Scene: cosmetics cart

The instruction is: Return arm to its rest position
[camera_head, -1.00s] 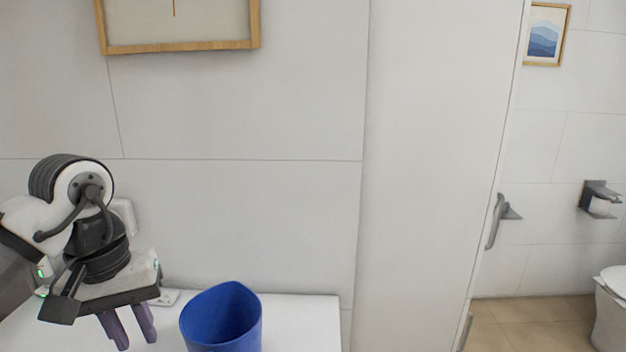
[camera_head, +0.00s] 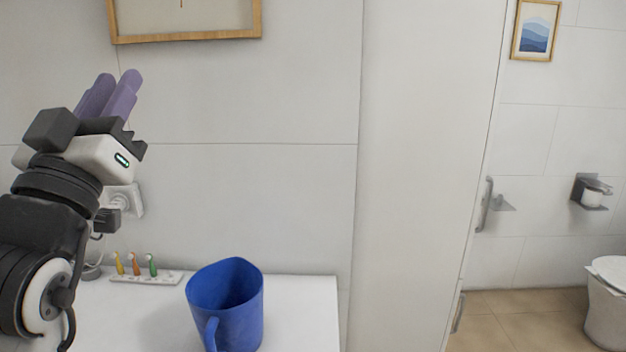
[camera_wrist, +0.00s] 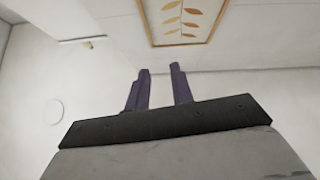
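My gripper (camera_head: 110,92) is at the left in the head view, raised above the white counter with its purple fingers pointing up. In the wrist view, the two fingers of my gripper (camera_wrist: 159,88) stand apart with a clear gap and nothing between them. The gripper is open and empty. My arm is folded upward at the left edge of the head view, and its lower part is cut off by the frame.
A blue cup (camera_head: 226,306) stands on the white counter (camera_head: 301,312). Toothbrushes (camera_head: 135,264) sit in a holder behind it at left. A framed picture (camera_head: 187,38) hangs above. At right are a wall panel (camera_head: 425,160) and a toilet (camera_head: 607,300).

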